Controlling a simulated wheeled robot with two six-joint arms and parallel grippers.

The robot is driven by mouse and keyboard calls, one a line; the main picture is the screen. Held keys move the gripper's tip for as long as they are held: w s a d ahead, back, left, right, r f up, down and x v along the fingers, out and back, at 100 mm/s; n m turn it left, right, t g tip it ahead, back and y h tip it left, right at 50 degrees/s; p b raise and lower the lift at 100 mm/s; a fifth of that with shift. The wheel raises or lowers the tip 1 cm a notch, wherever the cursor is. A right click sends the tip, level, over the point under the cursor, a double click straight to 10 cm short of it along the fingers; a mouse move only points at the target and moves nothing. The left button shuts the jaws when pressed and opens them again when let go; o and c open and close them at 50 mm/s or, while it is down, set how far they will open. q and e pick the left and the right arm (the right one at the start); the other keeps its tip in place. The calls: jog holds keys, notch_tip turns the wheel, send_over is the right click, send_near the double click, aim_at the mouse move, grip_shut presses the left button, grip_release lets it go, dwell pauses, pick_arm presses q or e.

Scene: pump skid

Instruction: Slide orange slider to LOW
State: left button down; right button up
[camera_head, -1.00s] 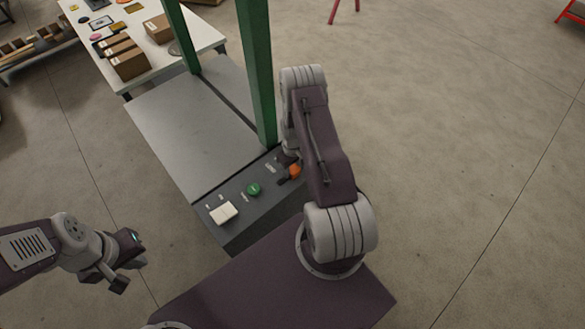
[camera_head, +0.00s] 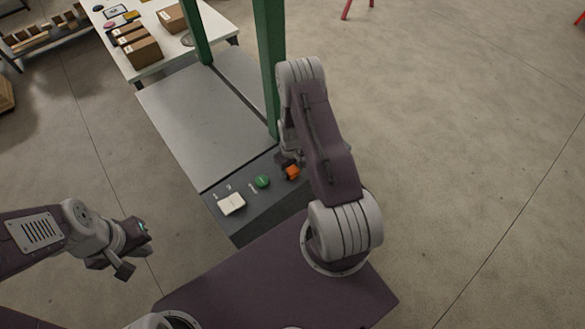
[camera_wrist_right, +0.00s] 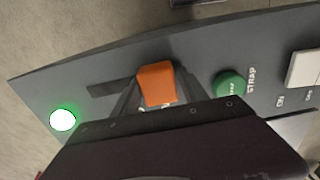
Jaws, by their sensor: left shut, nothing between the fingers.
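The orange slider (camera_head: 292,172) sits on the dark sloped control panel (camera_head: 275,205). The right wrist view shows it as an orange block (camera_wrist_right: 156,83), with its dark slot (camera_wrist_right: 103,89) running off to the left. My right gripper (camera_wrist_right: 155,90) has a finger on each side of the slider and appears closed on it. In the head view my right arm partly hides this gripper. White lettering near the slider is mostly covered, so I cannot read it. My left gripper (camera_head: 134,252) is shut and empty, left of the panel and apart from it.
A green button (camera_head: 262,181) and a white rocker switch (camera_head: 232,204) lie along the panel left of the slider. A lit green lamp (camera_wrist_right: 62,120) is at the panel's other end. Green posts (camera_head: 268,70) rise behind the panel. A white table (camera_head: 165,50) holds boxes.

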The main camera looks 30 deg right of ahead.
aim_at(290, 169)
jog(key=shift+o, duration=0.6)
jog(key=shift+w+a, duration=0.1)
jog(key=shift+a, duration=0.15)
jog(key=shift+d+r, duration=0.15)
jog(key=shift+r, duration=0.1)
jog(key=r+b, duration=0.2)
jog(key=r, duration=0.6)
jog(key=shift+a, duration=0.2)
pick_arm(q)
notch_tip(290, 169, down, 2)
jog(key=shift+a+f, duration=0.1)
jog(key=shift+a, duration=0.05)
pick_arm(e)
jog(key=shift+r, duration=0.35)
